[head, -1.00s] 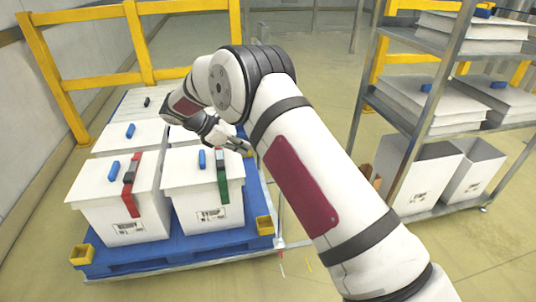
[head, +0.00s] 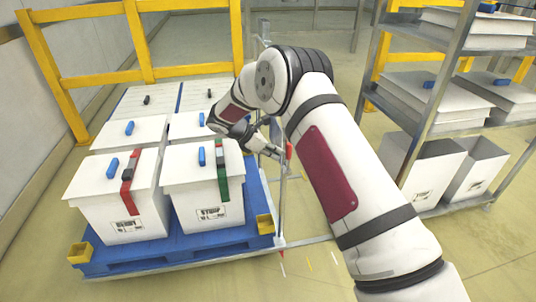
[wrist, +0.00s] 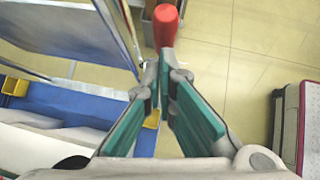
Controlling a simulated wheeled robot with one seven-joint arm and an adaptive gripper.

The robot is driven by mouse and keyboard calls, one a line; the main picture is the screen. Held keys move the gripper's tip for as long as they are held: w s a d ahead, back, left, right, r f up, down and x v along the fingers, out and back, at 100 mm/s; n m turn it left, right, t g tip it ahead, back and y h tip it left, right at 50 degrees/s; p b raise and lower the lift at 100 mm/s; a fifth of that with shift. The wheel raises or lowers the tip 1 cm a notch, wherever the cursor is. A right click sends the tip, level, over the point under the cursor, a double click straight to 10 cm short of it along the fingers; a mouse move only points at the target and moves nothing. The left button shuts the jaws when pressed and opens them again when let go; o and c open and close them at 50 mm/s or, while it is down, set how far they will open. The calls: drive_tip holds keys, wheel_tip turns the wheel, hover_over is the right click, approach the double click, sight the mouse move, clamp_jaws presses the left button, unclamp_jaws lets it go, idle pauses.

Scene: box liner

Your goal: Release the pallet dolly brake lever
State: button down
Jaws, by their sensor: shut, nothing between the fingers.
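The red grip (wrist: 166,24) of the brake lever shows at the top of the wrist view, just beyond my fingertips. My gripper (wrist: 165,72) has its green-padded fingers drawn together at the tips, with nothing held. In the head view, my gripper (head: 281,156) is at the right side of the loaded dolly, close beside the red grip (head: 289,151). I cannot tell whether the fingertips touch it. The lower part of the lever is hidden or too small to make out. The blue pallet (head: 190,250) sits on the dolly.
White lidded boxes (head: 205,205) with blue handles stand on the pallet; the front ones have red and green straps. A metal shelf rack (head: 433,115) with panels and open boxes stands at the right. A yellow railing (head: 95,25) runs behind. Bare floor lies between.

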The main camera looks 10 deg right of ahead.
drive_tip(key=shift+d, duration=0.1)
idle(0.3)
drive_tip(key=shift+d+r+y+p, duration=0.25)
drive_tip(key=shift+d+y+p, duration=0.05)
drive_tip(key=shift+y+p, duration=0.1)
drive_tip(key=shift+d, duration=0.15)
drive_tip(key=d+f+y, duration=0.3)
drive_tip(key=d+y, duration=0.9)
drive_tip(key=shift+d+m, duration=0.2)
drive_tip(key=shift+m, duration=0.2)
idle(0.6)
